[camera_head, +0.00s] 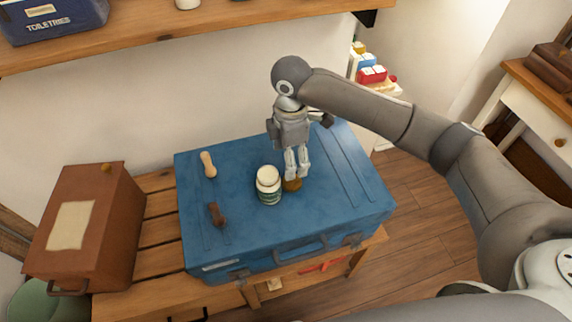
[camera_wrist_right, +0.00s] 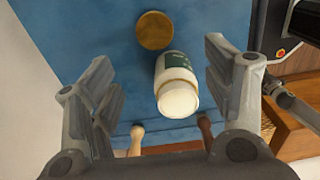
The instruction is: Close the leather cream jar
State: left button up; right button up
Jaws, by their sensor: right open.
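The leather cream jar (camera_head: 269,188) stands upright on the blue suitcase, with a green label and a pale cream top. It also shows in the right wrist view (camera_wrist_right: 176,90), its round top facing the camera. A brown-gold disc that looks like its lid (camera_head: 292,185) lies flat on the suitcase just right of the jar; it also shows in the right wrist view (camera_wrist_right: 155,30). My right gripper (camera_head: 297,172) points down just above the lid, partly hiding it, with its fingers (camera_wrist_right: 158,62) apart and nothing held. My left gripper is not in view.
The blue suitcase (camera_head: 340,190) lies on a slatted wooden bench (camera_head: 160,235). A pale wooden-handled piece (camera_head: 208,164) and a dark one (camera_head: 216,213) lie left of the jar. A brown box (camera_head: 90,225) stands at left. A wooden shelf (camera_head: 220,27) overhangs behind.

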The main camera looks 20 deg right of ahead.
jog(key=w, duration=0.1)
send_over(290, 182)
notch_tip(290, 182, down, 5)
jog(key=shift+a+r, duration=0.1)
jog(key=shift+a, duration=0.05)
jog(key=shift+f, duration=0.75)
jog(key=f, duration=0.4)
jog(key=shift+w+d+f, duration=0.1)
jog(key=shift+d+f, duration=0.1)
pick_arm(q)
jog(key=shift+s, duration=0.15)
